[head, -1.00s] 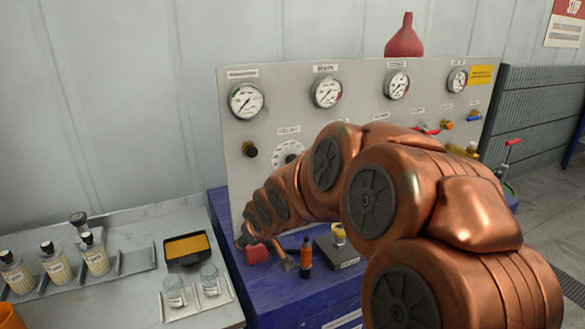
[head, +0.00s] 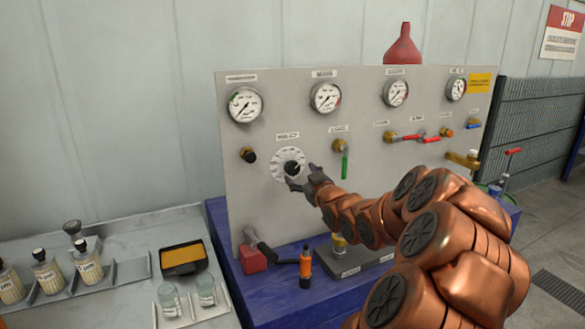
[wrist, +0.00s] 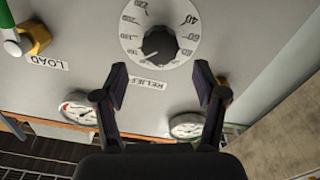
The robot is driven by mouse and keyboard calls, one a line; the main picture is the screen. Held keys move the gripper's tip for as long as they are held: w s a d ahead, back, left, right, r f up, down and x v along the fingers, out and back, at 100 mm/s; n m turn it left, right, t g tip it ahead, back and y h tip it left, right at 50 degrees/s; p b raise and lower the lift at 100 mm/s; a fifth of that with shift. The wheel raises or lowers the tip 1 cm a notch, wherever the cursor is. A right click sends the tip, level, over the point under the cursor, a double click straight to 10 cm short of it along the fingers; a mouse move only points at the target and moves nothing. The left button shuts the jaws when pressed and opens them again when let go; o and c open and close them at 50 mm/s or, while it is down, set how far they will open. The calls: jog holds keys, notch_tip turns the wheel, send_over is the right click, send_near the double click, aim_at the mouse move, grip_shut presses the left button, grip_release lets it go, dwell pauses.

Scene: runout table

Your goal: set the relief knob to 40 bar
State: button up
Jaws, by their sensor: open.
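The relief knob (head: 291,168) is a black knob on a round white dial (head: 276,164) at the left of the grey panel. In the wrist view the knob (wrist: 160,45) and its numbered dial (wrist: 132,30) are at the top, with the "RELIEF" label (wrist: 148,84) below. A "40" shows at the dial's upper right. A light mark on the knob points to the lower left in that view; its exact reading is unclear. My gripper (head: 301,178) is open and empty in front of the dial. In the wrist view its fingertips (wrist: 162,84) are apart, short of the knob.
Gauges (head: 326,97) line the panel top. A green-handled valve (head: 344,160) is right of the dial, a black knob (head: 249,155) left. A red-ended tool (head: 252,258) and an orange bottle (head: 305,265) stand on the blue bench below.

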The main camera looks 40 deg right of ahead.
aim_at(293, 169)
jog(key=shift+p+x, duration=1)
jog(key=shift+x, duration=2.15)
jog(key=c, duration=1.2)
jog(key=shift+o, duration=0.2)
jog(key=shift+f+b, duration=0.15)
jog(key=shift+b, duration=0.4)
